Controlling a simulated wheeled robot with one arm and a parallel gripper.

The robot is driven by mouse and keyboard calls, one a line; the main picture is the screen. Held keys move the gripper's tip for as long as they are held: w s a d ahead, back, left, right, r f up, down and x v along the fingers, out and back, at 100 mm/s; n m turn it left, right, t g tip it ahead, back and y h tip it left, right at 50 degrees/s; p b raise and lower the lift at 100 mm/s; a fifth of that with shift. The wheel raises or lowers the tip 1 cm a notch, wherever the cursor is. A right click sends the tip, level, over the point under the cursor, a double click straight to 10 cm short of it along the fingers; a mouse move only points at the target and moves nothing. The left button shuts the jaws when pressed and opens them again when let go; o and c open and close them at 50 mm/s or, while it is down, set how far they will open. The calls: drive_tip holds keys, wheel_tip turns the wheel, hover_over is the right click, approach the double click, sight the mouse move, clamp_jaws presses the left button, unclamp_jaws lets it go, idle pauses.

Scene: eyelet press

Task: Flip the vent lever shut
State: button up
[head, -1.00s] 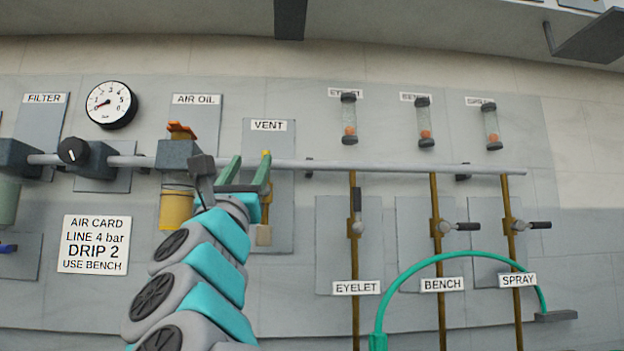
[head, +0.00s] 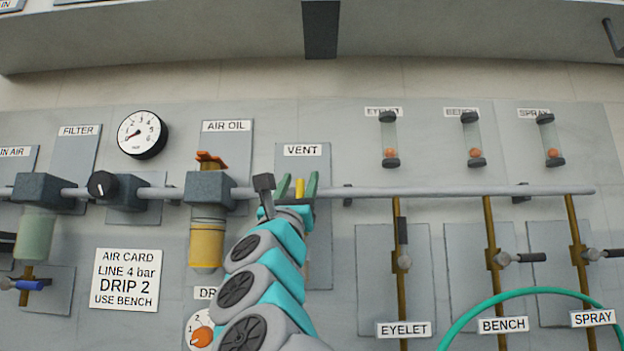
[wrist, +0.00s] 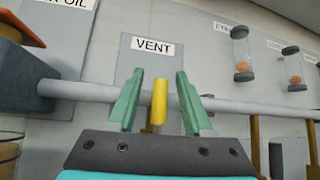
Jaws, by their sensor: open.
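The yellow vent lever (head: 299,188) stands upright in front of the grey pipe, below the VENT label (head: 303,150). In the wrist view the lever (wrist: 159,103) shows between the two green fingers of my gripper (wrist: 154,100), with a gap on either side. My gripper (head: 297,187) is open, its fingers pointing up at the pipe. I cannot tell how far the fingers are from the lever in depth. The lower part of the vent valve is hidden behind my gripper and arm.
The air oil unit (head: 207,225) with its orange top is close on the left. The grey pipe (head: 440,192) runs across the panel. On the right, the EYELET (head: 402,260), BENCH (head: 500,259) and SPRAY (head: 590,254) valves stand apart from my gripper.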

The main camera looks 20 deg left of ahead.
drive_tip(key=shift+w+r, duration=0.1)
drive_tip(key=shift+r, duration=0.05)
drive_tip(key=shift+c, duration=0.4)
clamp_jaws()
idle(1.0)
